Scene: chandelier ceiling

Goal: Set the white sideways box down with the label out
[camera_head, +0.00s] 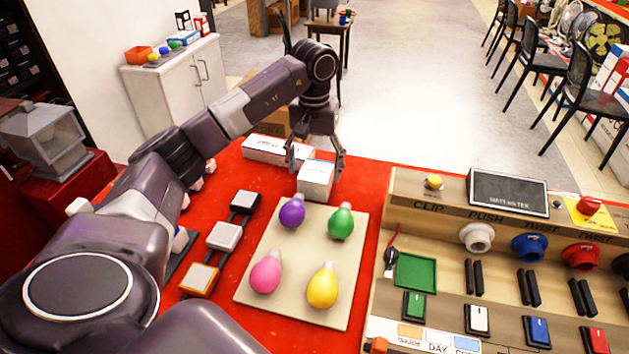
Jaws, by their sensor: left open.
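A small white box (315,181) stands on the red table (372,180), just behind the beige board with the bulbs. Small print shows faintly on it; I cannot read it. A longer white box (264,148) lies flat to its left and farther back, with print along its near side. My left gripper (316,168) points down at the small white box, open, with one finger toward each side of it. I cannot tell whether the fingers touch it. My right gripper is not in view.
The beige board (292,246) holds purple (291,213), green (341,223), pink (266,275) and yellow (322,288) bulbs. Square switches (224,237) stand left of it. A wooden panel (440,212) with sockets fills the right. A cardboard box (268,121) is behind the table.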

